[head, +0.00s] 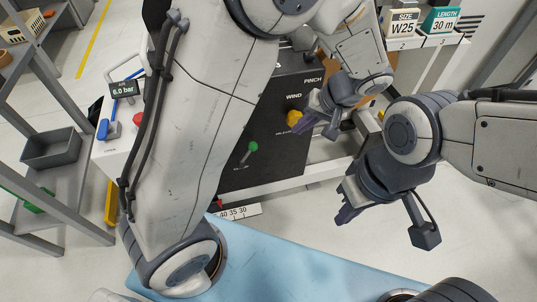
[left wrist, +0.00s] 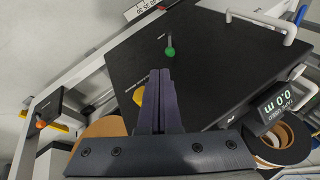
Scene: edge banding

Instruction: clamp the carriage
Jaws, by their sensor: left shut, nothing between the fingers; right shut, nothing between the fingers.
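A black machine panel (head: 235,178) carries a green-knobbed lever (head: 252,146) and a yellow knob (head: 294,117), near the words WIND and PINCH. In the left wrist view the green knob (left wrist: 170,51) lies beyond my fingertips, and the yellow knob (left wrist: 139,97) is partly hidden behind them. My left gripper (head: 312,122) is shut and empty, close beside the yellow knob; I cannot tell if they touch. It also shows in the left wrist view (left wrist: 158,78). My right gripper (head: 345,212) is shut and empty, over the floor right of the panel. I cannot tell which part is the carriage.
A blue surface (head: 290,268) lies in front. A grey shelf with a bin (head: 50,148) stands at left. Label boxes W25 (head: 402,22) and 30 m (head: 440,20) stand at back right. Tape rolls (left wrist: 275,140) and a tape counter (left wrist: 286,102) show in the left wrist view.

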